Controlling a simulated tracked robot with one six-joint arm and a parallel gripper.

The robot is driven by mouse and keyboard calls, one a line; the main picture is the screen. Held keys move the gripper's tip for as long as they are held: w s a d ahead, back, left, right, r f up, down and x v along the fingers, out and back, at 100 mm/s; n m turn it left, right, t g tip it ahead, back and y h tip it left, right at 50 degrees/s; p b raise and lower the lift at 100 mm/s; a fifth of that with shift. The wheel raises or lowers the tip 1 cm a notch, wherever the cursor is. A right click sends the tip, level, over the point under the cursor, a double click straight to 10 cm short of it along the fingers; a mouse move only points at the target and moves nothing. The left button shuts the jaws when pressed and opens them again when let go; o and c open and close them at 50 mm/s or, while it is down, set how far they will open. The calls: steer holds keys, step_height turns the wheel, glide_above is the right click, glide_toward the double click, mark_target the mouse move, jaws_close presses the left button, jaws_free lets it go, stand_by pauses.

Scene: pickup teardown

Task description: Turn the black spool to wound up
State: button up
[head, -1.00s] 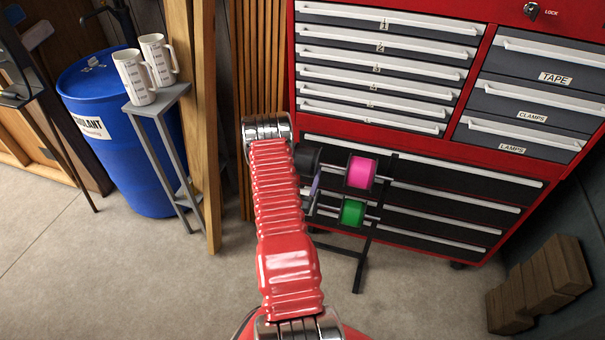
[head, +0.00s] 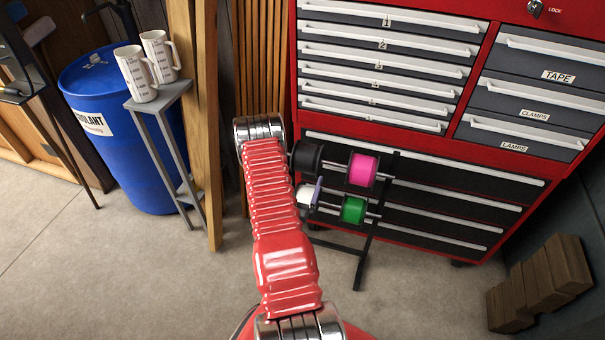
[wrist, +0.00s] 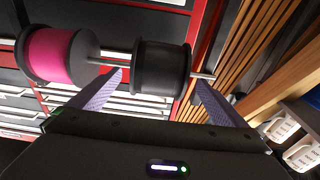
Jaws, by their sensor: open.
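The black spool (head: 307,157) sits at the left end of the upper rod of a dark spool rack (head: 369,235). In the wrist view the black spool (wrist: 161,69) lies across the rod, between and beyond the fingertips of my gripper (wrist: 150,82). My gripper is open, with one finger on each side of the spool's width; I cannot tell whether either touches it. In the head view my arm hides the gripper and part of the rack's left side. A pink spool (head: 361,169) is on the same rod, to the right.
A green spool (head: 353,209) and a white spool (head: 307,194) sit on the lower rod. The red tool chest (head: 492,260) stands close behind the rack. Wooden slats, a small stand with two mugs (head: 160,55) and a blue barrel (head: 125,150) are to the left. The floor in front is clear.

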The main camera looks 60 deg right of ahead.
steer(key=v, duration=0.9)
steer(key=shift+a, duration=0.35)
